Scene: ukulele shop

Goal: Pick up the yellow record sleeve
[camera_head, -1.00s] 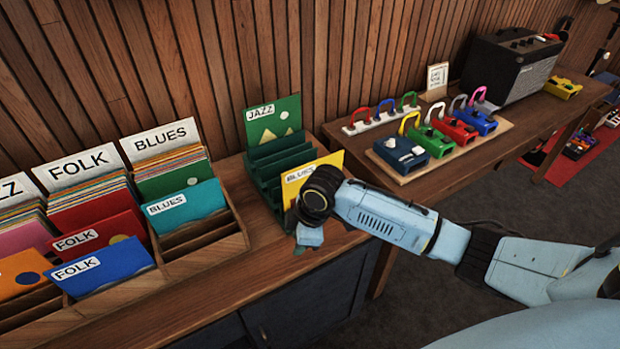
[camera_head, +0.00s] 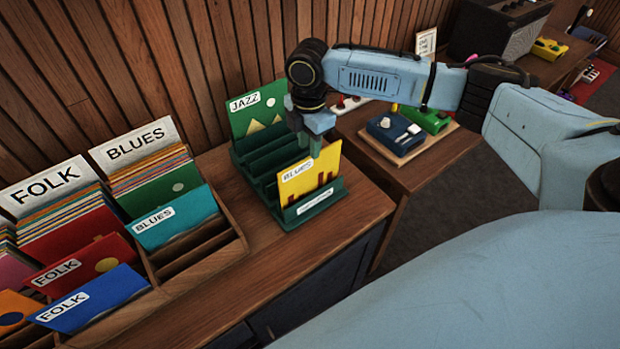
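The yellow record sleeve (camera_head: 311,182) with a white BLUES label stands in the front slot of a green slotted rack (camera_head: 318,203), leaning slightly back. My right gripper (camera_head: 311,147) points down just above and behind the sleeve's top edge. Its fingertips are small and partly overlap the rack's slots, so I cannot tell whether they are open or touch the sleeve. The sleeve still sits in the rack. My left gripper is not in view.
A green JAZZ sleeve (camera_head: 258,109) stands at the rack's back. Wooden bins with FOLK and BLUES sleeves (camera_head: 173,217) are at left. A board with coloured pedals (camera_head: 394,130) stands at right. The wooden counter (camera_head: 345,224) is clear in front of the rack.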

